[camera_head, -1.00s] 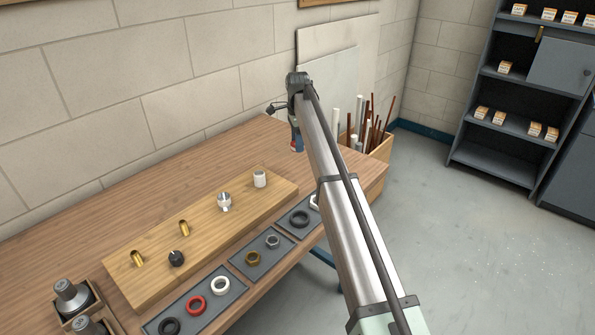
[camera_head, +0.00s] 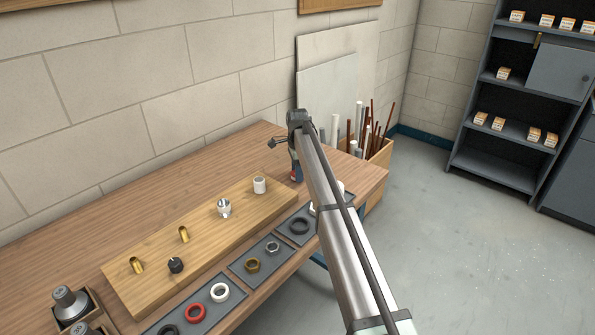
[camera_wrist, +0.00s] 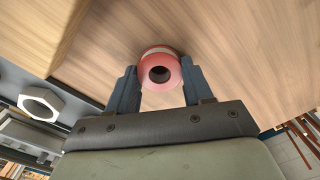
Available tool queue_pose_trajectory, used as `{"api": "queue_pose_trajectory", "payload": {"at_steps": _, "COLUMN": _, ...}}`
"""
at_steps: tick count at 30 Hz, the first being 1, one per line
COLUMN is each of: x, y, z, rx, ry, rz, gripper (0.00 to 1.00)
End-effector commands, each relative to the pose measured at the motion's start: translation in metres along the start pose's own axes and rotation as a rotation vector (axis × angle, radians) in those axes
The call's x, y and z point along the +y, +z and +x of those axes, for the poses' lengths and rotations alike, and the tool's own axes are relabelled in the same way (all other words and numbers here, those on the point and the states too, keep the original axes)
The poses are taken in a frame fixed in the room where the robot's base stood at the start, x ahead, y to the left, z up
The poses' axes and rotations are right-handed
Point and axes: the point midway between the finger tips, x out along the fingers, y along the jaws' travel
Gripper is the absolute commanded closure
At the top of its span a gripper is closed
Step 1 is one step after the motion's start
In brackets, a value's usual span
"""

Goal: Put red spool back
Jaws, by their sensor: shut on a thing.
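The red spool (camera_wrist: 160,72) is between the two fingers of my gripper (camera_wrist: 158,88) in the wrist view, its round end with a dark centre hole facing the camera. My gripper is shut on it over the bare wooden table (camera_wrist: 230,60). In the head view my gripper (camera_head: 296,172) hangs at the right part of the table, close to the tabletop, and the spool is mostly hidden there by the gripper and arm. I cannot tell whether the spool touches the table.
A wooden board (camera_head: 150,255) with several fittings lies left of my gripper. Grey trays (camera_head: 300,238) with rings and nuts line the front edge. A crate of pipes (camera_head: 378,170) stands beyond the table's right end. Tabletop behind the board is clear.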

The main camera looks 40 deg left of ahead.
Motion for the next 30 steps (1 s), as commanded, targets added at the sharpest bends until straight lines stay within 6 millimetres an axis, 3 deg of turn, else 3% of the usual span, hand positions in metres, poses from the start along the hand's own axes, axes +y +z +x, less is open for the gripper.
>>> {"api": "queue_pose_trajectory", "payload": {"at_steps": 8, "x": 0.000, "y": 0.000, "z": 0.003, "rx": 0.000, "ry": 0.001, "rz": 0.000, "gripper": 0.78}}
{"api": "queue_pose_trajectory", "payload": {"at_steps": 9, "x": 0.000, "y": 0.000, "z": 0.003, "rx": 0.000, "ry": 0.000, "rz": 0.000, "gripper": 0.45}}
{"api": "queue_pose_trajectory", "payload": {"at_steps": 16, "x": 0.000, "y": 0.000, "z": 0.002, "rx": 0.000, "ry": 0.001, "rz": 0.000, "gripper": 0.24}}
{"api": "queue_pose_trajectory", "payload": {"at_steps": 25, "x": 0.000, "y": 0.000, "z": 0.000, "rx": 0.000, "ry": 0.000, "rz": 0.000, "gripper": 0.24}}
{"api": "queue_pose_trajectory", "payload": {"at_steps": 30, "x": 0.000, "y": 0.000, "z": -0.018, "rx": 0.000, "ry": 0.000, "rz": 0.000, "gripper": 0.24}}
